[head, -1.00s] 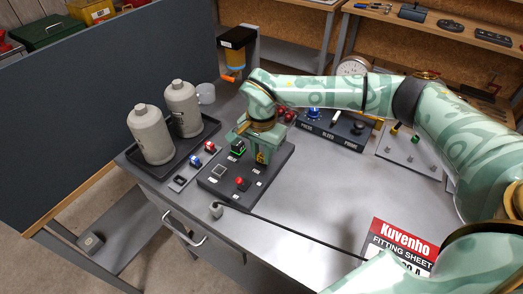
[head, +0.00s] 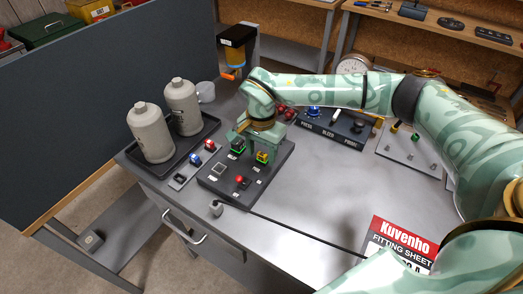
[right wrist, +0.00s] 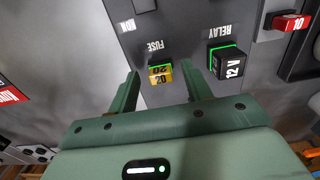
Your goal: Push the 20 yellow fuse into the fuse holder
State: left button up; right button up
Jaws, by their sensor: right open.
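The yellow fuse marked 20 (right wrist: 160,78) sits upright in the slot labelled FUSE on the dark panel (head: 215,185). A green strip glows along its edge. In the head view the fuse (head: 262,157) shows at the panel's right part, just below my right gripper (head: 251,147). In the right wrist view my right gripper (right wrist: 162,84) is open, with one finger on each side of the fuse and a visible gap to both. The holder's inside is hidden under the fuse. My left gripper is not in view.
A black 12 V relay (right wrist: 229,62) with a green-lit edge stands close beside the fuse. A red knob (head: 242,181) is on the panel. Two bottles (head: 150,132) stand behind.

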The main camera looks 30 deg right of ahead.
aim_at(261, 155)
notch_tip(261, 155, up, 16)
jog(key=p, duration=0.2)
